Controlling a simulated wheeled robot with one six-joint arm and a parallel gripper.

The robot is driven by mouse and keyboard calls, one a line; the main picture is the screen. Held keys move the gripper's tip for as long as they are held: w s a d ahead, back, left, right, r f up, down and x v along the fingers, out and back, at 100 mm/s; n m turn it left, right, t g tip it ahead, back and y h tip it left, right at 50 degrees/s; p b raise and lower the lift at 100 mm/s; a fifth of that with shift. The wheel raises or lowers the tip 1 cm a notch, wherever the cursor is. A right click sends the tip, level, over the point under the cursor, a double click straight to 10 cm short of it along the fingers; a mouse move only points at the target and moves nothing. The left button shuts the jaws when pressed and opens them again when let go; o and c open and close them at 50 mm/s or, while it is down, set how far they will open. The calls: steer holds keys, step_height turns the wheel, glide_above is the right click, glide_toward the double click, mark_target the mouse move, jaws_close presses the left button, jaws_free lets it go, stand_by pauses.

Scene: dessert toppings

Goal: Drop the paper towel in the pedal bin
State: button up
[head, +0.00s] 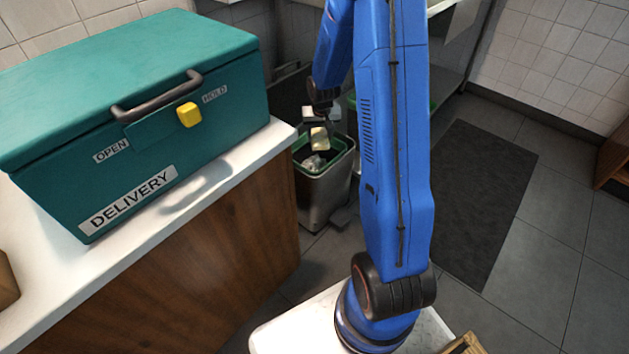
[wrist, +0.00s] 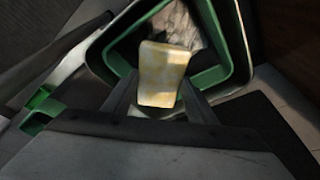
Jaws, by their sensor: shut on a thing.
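In the head view the towel (head: 319,138) shows above the pedal bin's opening, below my gripper (head: 320,118). The pedal bin (head: 325,195) is a grey bin with a green inner rim, and its lid is open. Its rim also surrounds the towel in the wrist view (wrist: 232,40). Pale crumpled waste lies inside the bin. The exact height of the towel above the rim is hard to tell.
A teal delivery box (head: 190,125) stands on a white-topped wooden counter (head: 230,185) left of the bin. Another green-rimmed bin is partly hidden behind my blue arm. A dark mat (head: 480,200) lies on the grey tiled floor at right, with clear floor around it.

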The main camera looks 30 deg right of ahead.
steer(key=shift+f, duration=0.4)
steer(key=o, duration=1.1)
steer(key=v, duration=1.7)
steer(key=shift+r, duration=0.3)
